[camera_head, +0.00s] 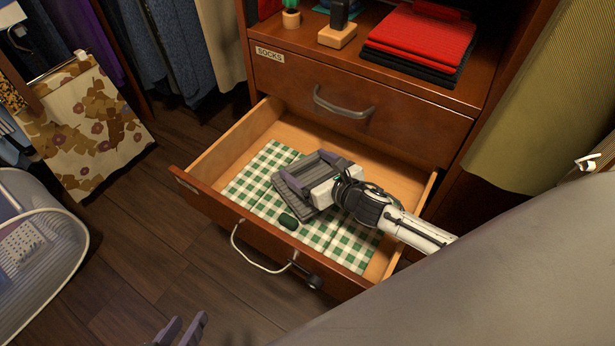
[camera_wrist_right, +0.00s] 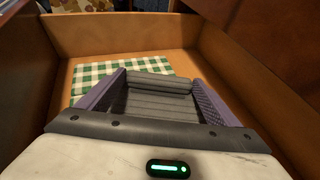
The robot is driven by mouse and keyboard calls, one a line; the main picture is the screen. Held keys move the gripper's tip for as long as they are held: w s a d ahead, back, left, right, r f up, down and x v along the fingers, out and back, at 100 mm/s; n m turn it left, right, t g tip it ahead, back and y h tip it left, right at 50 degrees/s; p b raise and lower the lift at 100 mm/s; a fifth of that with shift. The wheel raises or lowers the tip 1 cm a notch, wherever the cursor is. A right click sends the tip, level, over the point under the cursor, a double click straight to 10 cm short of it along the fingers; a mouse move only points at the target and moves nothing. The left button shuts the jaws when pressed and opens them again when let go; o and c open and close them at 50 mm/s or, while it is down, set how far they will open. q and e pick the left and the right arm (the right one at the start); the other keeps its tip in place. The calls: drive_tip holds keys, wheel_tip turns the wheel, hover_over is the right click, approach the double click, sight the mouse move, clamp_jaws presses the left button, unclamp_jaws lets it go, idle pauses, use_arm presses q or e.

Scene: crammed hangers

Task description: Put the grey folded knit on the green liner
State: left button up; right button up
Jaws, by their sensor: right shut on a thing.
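The grey folded knit (camera_head: 296,187) is inside the open drawer, over the green-and-white checked liner (camera_head: 254,180). My right gripper (camera_head: 312,176) reaches in from the right and is shut on the knit, one purple finger on each side. In the right wrist view the ribbed knit (camera_wrist_right: 158,104) lies between the two fingers, with the liner (camera_wrist_right: 92,70) beyond it. I cannot tell whether the knit touches the liner. My left gripper (camera_head: 182,332) is at the bottom edge, outside the drawer, with its two fingers apart and empty.
The closed drawer marked SOCKS (camera_head: 362,98) is above. Hanging clothes (camera_head: 540,95) crowd the right. A clear basket (camera_head: 40,250) stands at the left.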

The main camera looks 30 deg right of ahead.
wheel_tip(320, 180, down, 3)
drive_tip(key=shift+r+b, duration=0.15)
drive_tip(key=shift+b, duration=0.3)
use_arm(q)
drive_tip(key=shift+w+d+f+g, duration=0.1)
drive_tip(key=shift+d+f+g, duration=0.2)
drive_tip(key=shift+d+f, duration=0.15)
use_arm(e)
drive_tip(key=o, duration=1)
drive_tip(key=shift+r, duration=0.1)
drive_tip(key=shift+s+r, duration=0.1)
drive_tip(key=shift+s, duration=0.2)
use_arm(q)
drive_tip(key=a+r+p, duration=0.1)
drive_tip(key=p, duration=0.1)
drive_tip(key=a+r+t+p, duration=0.1)
drive_tip(key=shift+s+r+n+p, duration=0.1)
drive_tip(key=shift+s+n+p, duration=0.2)
drive_tip(key=shift+p, duration=0.05)
use_arm(e)
drive_tip(key=v, duration=1.1)
drive_tip(key=shift+s, duration=0.2)
drive_tip(key=shift+d, duration=0.1)
